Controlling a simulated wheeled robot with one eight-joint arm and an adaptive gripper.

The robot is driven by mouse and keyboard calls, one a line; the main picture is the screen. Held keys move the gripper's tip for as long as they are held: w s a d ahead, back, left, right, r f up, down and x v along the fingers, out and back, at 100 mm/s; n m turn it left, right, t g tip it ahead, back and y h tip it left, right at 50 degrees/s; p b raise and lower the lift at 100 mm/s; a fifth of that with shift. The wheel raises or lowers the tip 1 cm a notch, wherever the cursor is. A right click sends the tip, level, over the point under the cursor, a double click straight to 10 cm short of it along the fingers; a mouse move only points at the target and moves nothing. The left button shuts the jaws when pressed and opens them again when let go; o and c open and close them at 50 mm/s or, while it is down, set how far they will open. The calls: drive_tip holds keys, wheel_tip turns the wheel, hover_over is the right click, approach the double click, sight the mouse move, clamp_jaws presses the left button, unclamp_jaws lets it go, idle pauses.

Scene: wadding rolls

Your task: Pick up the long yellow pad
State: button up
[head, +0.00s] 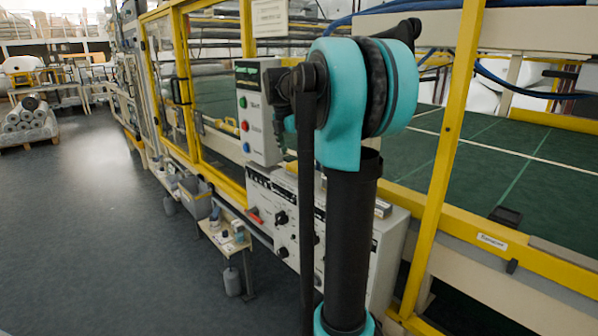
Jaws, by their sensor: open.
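I cannot make out a long yellow pad for certain in the head view. A small yellow object (230,126) lies inside the machine behind the yellow frame, left of the control box; it is too small to tell what it is. My teal and black arm stands large in the middle of the view and hides part of the machine behind it. I cannot make out my gripper's fingers.
A machine with yellow frame posts (447,150) runs along the right, with a green bed (545,165). A control box (258,112), a small wooden stand (222,238) and a grey bin (196,199) line its front. Rolls (27,118) lie far left. The left floor is clear.

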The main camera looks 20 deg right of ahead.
sight(298, 166)
drive_tip(key=shift+x, duration=2)
drive_tip(key=shift+a, duration=0.1)
drive_tip(key=shift+c, duration=0.5)
drive_tip(key=c, duration=1.3)
